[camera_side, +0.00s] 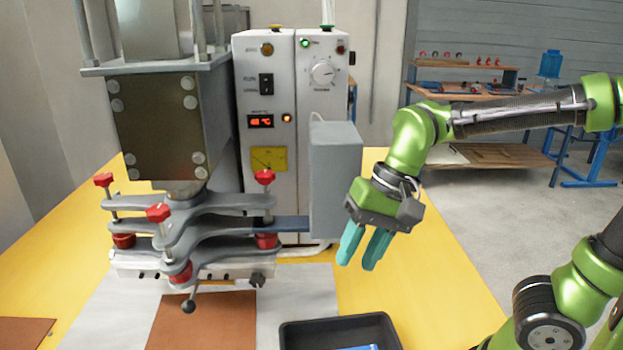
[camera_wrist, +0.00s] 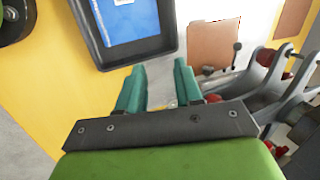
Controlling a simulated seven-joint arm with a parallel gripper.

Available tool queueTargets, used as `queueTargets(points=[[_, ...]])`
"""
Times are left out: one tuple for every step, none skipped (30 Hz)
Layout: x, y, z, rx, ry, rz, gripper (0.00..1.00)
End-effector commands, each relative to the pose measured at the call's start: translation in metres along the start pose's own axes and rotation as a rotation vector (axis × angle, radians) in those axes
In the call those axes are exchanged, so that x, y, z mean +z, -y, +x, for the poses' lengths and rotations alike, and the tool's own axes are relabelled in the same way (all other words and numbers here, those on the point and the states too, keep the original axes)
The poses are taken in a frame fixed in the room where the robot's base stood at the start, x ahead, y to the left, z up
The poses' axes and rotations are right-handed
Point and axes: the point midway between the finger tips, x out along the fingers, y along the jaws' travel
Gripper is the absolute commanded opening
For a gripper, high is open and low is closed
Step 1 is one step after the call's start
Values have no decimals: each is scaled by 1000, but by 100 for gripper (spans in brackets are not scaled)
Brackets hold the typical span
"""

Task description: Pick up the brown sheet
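A flat brown sheet (camera_side: 205,322) lies on the white mat in front of the machine. It also shows at the top of the wrist view (camera_wrist: 212,46), beyond my fingertips and partly behind the machine's knobs. A second brown sheet (camera_side: 22,333) lies on the yellow table at the far left; it appears at the upper right of the wrist view (camera_wrist: 292,17). My gripper (camera_side: 357,264) hangs above the table to the right of both sheets, teal fingers pointing down. In the wrist view the fingers (camera_wrist: 159,67) are apart with nothing between them.
A black tray (camera_side: 297,327) holding a blue item (camera_wrist: 126,20) sits at the front, right of the nearer sheet. The welding machine (camera_side: 190,232), with red knobs and grey arms, stands just behind that sheet. A grey box (camera_side: 335,180) is close left of my gripper.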

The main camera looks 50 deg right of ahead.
Motion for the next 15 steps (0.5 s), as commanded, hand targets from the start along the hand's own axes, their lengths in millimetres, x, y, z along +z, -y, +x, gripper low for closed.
queueTargets(points=[[2,15,11,53,63,83,35],[3,23,16,83,89,146,35],[2,34,24,126,111,239,35],[2,43,29,157,119,312,35],[0,53,34,187,120,389,35],[-2,65,42,223,110,492,35],[-4,74,47,246,98,566,35],[-6,83,52,266,80,642,35],[-9,95,59,288,53,741,35],[-11,104,65,302,27,814,35],[-12,113,71,315,0,888,35],[-14,126,79,323,-40,986,35],[-15,134,85,329,-71,1058,35],[-16,143,91,330,-104,1127,35],[-16,154,98,326,-146,1212,35]])
